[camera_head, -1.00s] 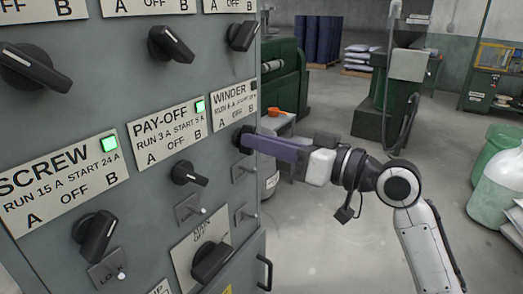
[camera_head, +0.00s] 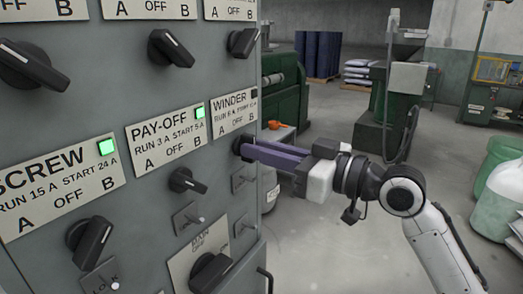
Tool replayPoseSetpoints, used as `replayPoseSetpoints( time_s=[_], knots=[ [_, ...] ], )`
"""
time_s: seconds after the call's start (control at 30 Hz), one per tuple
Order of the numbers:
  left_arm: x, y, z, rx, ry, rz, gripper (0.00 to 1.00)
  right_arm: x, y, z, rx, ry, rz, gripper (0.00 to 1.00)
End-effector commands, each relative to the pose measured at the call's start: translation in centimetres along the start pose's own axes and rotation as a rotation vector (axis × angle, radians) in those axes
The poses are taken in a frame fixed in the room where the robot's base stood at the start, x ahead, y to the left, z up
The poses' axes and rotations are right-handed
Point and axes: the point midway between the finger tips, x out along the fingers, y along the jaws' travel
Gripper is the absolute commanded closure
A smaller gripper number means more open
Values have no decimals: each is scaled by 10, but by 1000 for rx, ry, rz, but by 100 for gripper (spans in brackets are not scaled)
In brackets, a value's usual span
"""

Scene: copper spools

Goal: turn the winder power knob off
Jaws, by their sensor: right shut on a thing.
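The winder power knob (camera_head: 239,142) is a black rotary knob below the WINDER label plate (camera_head: 233,112) on the grey control cabinet. The small lamp (camera_head: 254,96) on that plate is dark. My right gripper (camera_head: 250,147) reaches in from the right, its purple fingers shut on the knob. The fingertips hide much of the knob, so its pointer direction is hard to read. My left gripper is not in view.
The pay-off knob (camera_head: 187,181) and screw knob (camera_head: 90,241) sit to the left, with green lamps lit above them. A main switch (camera_head: 210,272) and a door handle (camera_head: 266,279) are lower down. Open floor lies right of the cabinet.

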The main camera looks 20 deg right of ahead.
Motion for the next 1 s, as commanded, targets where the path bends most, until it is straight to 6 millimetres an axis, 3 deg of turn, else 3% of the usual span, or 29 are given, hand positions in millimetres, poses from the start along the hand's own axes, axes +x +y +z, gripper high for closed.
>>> replayPoseSetpoints(
  time_s=[0.03, 0.07, 0.17, 0.57, 1.0],
  knots=[
    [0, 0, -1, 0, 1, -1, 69, 0, 0, 0, 0, 1, 0, 100],
    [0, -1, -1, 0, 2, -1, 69, 0, 0, 0, 0, 1, 0, 83],
    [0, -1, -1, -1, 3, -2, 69, 0, 0, 0, 1, 1, 0, 70],
    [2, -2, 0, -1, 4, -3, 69, -10, 1, 2, 0, -1, 2, 70],
    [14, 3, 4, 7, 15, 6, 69, -88, 1, 3, 0, -2, 2, 70]
  ],
)
